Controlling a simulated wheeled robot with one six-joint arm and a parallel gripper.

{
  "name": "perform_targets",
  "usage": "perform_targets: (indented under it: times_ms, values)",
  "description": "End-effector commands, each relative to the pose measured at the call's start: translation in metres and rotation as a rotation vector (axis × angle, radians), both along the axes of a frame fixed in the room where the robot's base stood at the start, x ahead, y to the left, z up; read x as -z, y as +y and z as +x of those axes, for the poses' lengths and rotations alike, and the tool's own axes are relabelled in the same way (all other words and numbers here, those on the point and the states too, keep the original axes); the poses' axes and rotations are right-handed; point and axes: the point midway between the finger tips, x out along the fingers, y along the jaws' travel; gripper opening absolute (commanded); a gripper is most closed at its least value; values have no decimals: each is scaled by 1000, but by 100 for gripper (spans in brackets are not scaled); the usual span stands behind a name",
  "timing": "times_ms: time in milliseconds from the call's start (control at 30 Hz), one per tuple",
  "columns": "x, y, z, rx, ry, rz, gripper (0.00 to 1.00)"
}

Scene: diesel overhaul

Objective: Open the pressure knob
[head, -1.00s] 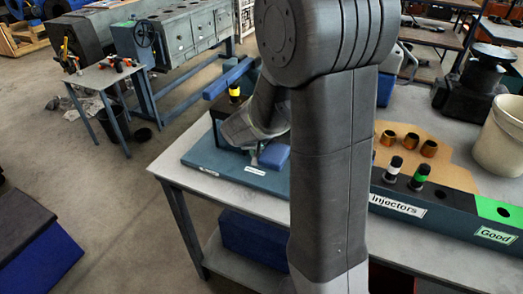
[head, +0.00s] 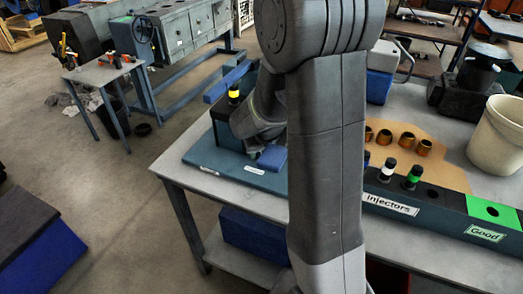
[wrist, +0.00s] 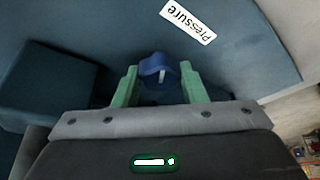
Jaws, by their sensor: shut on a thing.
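The pressure knob (wrist: 158,70) is blue with a pale line on it and shows in the wrist view between my gripper's green fingers. My gripper (wrist: 159,82) is shut on the knob, with a finger at each side. A white label reading "Pressure" (wrist: 188,22) is just beyond the knob on the dark blue stand. In the head view the blue stand (head: 205,155) is at the left end of the workbench, and my arm hides the gripper and knob.
A long box labelled "Injectors" (head: 391,204) has a green "Good" section (head: 487,232) at right. Several brass rings (head: 407,138) and a white bucket (head: 498,135) are behind it. A black injector with a yellow band (head: 234,92) stands on the blue stand.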

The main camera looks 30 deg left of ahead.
Motion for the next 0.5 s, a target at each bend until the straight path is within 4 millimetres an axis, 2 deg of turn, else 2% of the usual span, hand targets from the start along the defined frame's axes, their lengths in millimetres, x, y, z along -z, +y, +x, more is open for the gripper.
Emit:
perform_targets:
  times_ms: [200, 233, 300, 500]
  values:
    - [0, 0, 0, 0, -1, 1, 15]
    - [0, 0, 0, 1, 0, 1, 44]
    - [0, 0, 0, 1, 0, 1, 58]
    - [0, 0, 0, 1, 0, 1, 59]
